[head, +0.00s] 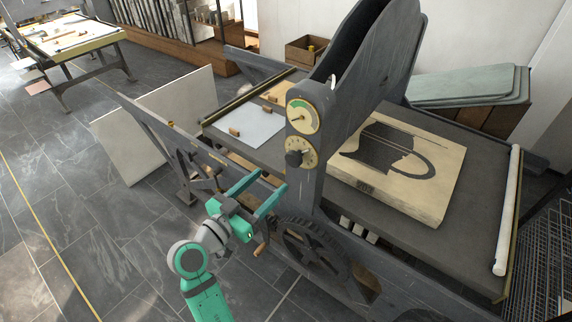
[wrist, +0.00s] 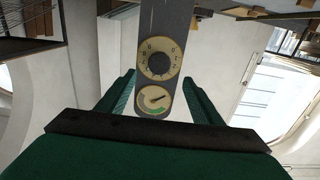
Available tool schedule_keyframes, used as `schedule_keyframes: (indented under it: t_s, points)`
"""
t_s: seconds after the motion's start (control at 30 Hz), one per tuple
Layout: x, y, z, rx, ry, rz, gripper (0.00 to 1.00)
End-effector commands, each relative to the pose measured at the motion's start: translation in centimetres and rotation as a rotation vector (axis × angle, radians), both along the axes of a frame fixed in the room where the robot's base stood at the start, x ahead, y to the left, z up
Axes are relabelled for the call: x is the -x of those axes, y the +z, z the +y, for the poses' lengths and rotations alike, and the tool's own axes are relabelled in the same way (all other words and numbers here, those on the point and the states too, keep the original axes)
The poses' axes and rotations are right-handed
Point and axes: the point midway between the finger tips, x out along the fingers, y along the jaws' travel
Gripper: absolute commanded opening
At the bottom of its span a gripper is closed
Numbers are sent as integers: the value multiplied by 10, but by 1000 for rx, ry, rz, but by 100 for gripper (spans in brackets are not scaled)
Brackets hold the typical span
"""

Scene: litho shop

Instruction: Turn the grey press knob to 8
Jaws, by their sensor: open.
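The press knob (head: 294,158) is a dark round knob on a cream numbered dial, on the side of the press's upright. It shows in the wrist view as a dark disc (wrist: 160,65) ringed by small numbers; which number it points to I cannot tell. My gripper (head: 270,181) is open and empty, its two green fingers apart. It is in front of the upright, lower than the knob and left of it in the head view. In the wrist view my gripper (wrist: 158,80) has its fingers on either side of the upright, with the knob beyond them. Nothing visibly touches the knob.
A green-and-cream gauge (head: 303,116) sits just above the knob. A spoked wheel (head: 311,252) is below on the press side. The press bed (head: 400,222) carries a pale stone block (head: 440,192). Open floor (head: 70,200) lies to the left.

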Motion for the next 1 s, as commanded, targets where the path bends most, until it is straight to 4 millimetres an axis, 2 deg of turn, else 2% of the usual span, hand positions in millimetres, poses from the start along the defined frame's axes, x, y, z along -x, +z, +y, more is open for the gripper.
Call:
schedule_keyframes:
  t_s: [0.3, 0.5, 0.7, 0.97, 1.0]
  points:
    - [-45, 0, -31, 0, 2, 0, 60]
    - [-66, 0, -45, 0, 5, 1, 60]
    - [-76, -1, -52, 0, 7, 1, 60]
    - [-76, -1, -53, 0, 7, 1, 60]
    - [-76, -1, -53, 0, 6, 1, 55]
